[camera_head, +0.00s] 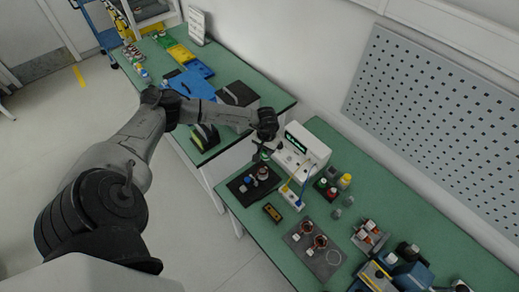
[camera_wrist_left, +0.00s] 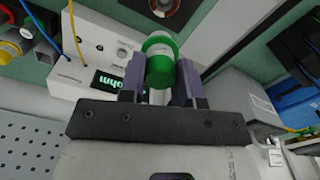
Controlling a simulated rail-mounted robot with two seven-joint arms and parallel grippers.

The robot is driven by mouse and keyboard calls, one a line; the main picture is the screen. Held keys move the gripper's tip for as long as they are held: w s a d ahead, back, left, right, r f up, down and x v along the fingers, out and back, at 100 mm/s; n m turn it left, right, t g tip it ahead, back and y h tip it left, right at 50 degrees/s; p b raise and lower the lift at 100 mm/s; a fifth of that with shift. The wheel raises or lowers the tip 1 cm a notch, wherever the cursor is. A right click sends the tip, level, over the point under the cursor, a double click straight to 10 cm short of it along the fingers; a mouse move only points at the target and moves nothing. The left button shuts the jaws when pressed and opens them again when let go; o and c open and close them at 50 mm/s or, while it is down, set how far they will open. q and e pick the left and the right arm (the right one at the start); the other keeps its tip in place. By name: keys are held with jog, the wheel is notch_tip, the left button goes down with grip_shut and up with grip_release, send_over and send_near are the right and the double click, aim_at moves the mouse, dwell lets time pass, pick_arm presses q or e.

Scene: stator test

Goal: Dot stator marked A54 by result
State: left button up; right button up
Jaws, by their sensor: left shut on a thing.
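My left gripper (camera_head: 263,147) is shut on a green dot bottle (camera_wrist_left: 160,65), held between its two fingers above the black mat. The green bottle also shows in the head view (camera_head: 264,156). A copper-wound stator (camera_head: 262,173) sits on the black mat (camera_head: 240,188), just below the bottle; a round copper and dark part at the top of the wrist view (camera_wrist_left: 172,8) appears to be this stator. The white tester (camera_head: 308,148) stands beside it with a lit green display (camera_wrist_left: 109,83). The display text and any A54 mark are not readable. My right gripper is not in view.
Red, green and yellow bottles (camera_head: 345,181) stand right of the tester. Two more copper stators (camera_head: 320,241) lie on a grey mat (camera_head: 325,266). A pegboard (camera_head: 440,110) covers the wall behind.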

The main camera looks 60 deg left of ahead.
aim_at(266, 158)
pick_arm(q)
jog(key=shift+w+d+f, duration=0.1)
jog(key=shift+w, duration=0.1)
jog(key=shift+s+f, duration=0.1)
jog(key=shift+f, duration=0.25)
jog(key=shift+f+b, duration=1.25)
jog(key=shift+f, duration=0.75)
jog(key=shift+f+b, duration=0.7)
jog(key=shift+b, duration=0.25)
jog(key=shift+r, duration=0.1)
jog(key=shift+r+p, duration=1.55)
jog(key=shift+r, duration=1.4)
